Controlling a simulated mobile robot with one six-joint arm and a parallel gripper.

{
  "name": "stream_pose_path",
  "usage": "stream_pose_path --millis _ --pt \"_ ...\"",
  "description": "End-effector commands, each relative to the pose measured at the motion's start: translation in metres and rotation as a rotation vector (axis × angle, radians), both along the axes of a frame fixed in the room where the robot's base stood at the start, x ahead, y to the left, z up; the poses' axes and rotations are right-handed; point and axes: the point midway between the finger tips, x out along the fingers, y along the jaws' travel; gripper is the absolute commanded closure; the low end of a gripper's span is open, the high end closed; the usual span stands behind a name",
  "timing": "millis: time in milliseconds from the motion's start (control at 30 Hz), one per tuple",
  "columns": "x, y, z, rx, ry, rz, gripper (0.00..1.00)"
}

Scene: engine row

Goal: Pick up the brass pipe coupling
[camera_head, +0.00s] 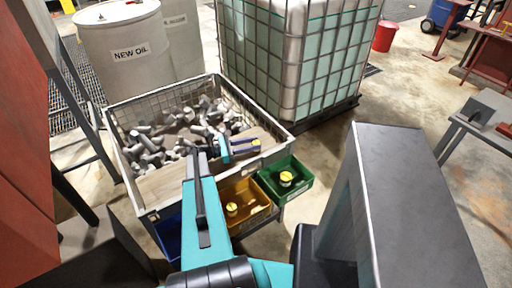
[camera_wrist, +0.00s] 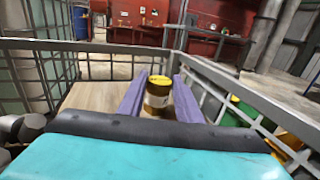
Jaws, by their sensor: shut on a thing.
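The brass pipe coupling (camera_wrist: 158,92) shows in the wrist view as a short upright cylinder with a golden top and a pale label band on its side. It sits between the two purple fingers of my gripper (camera_wrist: 160,98), which are shut on it. In the head view my gripper (camera_head: 250,148) is inside the wire-mesh crate (camera_head: 128,180), near its right wall. There the coupling (camera_head: 256,144) is a small yellowish spot between the fingertips. Its underside is hidden, so I cannot tell whether it touches the wooden floor of the crate.
Grey metal fittings (camera_head: 150,150) lie heaped in the crate. A yellow bin (camera_head: 262,205) and a green bin (camera_head: 300,170), each with a brass-coloured piece, sit outside its front wall, beside a blue bin (camera_head: 168,236). A caged liquid tank (camera_head: 290,60) and a white drum (camera_head: 125,60) stand behind.

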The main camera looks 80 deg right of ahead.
Motion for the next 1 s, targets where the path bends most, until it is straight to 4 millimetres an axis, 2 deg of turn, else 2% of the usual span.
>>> stream_pose_path --millis 367,567,1000 --pt "0.000 0.001 0.008 -0.001 0.000 0.000 0.96" --pt "0.000 0.001 0.029 -0.002 0.000 0.001 0.96" --pt "0.000 0.000 0.087 -0.002 0.000 0.001 0.96"
